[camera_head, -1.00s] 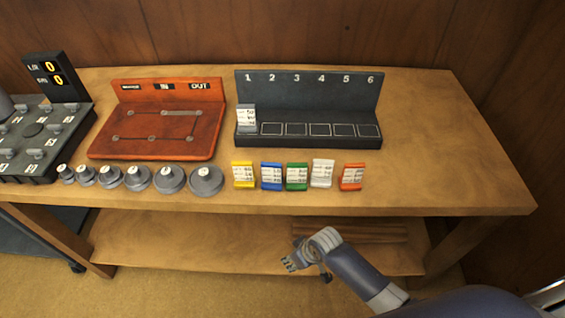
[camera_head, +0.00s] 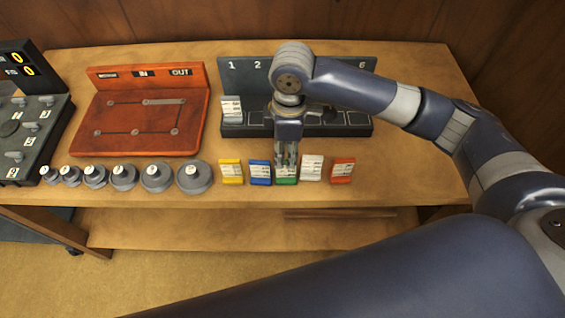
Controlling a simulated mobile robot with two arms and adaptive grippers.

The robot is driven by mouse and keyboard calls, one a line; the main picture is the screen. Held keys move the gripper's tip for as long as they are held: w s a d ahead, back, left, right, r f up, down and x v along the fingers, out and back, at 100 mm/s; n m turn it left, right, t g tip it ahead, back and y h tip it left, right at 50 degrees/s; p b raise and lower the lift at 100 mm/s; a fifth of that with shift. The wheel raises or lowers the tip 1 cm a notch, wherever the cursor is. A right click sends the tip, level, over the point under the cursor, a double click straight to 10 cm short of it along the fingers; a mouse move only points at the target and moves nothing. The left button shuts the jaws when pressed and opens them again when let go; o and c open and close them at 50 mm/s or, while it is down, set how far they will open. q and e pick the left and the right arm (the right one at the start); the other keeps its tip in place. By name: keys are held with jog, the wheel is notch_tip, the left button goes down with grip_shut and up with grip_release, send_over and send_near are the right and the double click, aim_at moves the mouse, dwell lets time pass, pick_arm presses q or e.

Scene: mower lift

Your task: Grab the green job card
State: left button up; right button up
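The green job card (camera_head: 286,181) stands near the table's front edge, third from the left in a row of coloured cards, between the blue and white cards. My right gripper (camera_head: 286,164) points straight down over it, with its fingertips at the card's upper part. The fingers overlap the card's top in the picture, and I cannot tell whether they touch or clamp it. My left gripper is not in view.
A yellow card (camera_head: 231,171), blue card (camera_head: 260,173), white card (camera_head: 312,168) and orange card (camera_head: 342,171) stand close by. The numbered rack (camera_head: 232,134) is behind, holding a white card in slot 1. Grey weights (camera_head: 194,178) and a red board (camera_head: 130,143) are left.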

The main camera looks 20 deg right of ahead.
jog(key=shift+w+d+r+h, duration=0.3)
jog(key=shift+w+d+r, duration=0.2)
jog(key=shift+d, duration=0.2)
jog(key=p, duration=0.1)
send_over(286, 175)
jog(key=d, duration=0.1)
jog(key=f, duration=0.5)
jog(key=shift+w, duration=0.3)
jog(key=f, duration=0.1)
jog(key=f+p, duration=0.1)
jog(key=f, duration=0.1)
jog(key=a+f+p, duration=0.1)
jog(key=f, duration=0.1)
jog(key=shift+f, duration=0.25)
grip_shut()
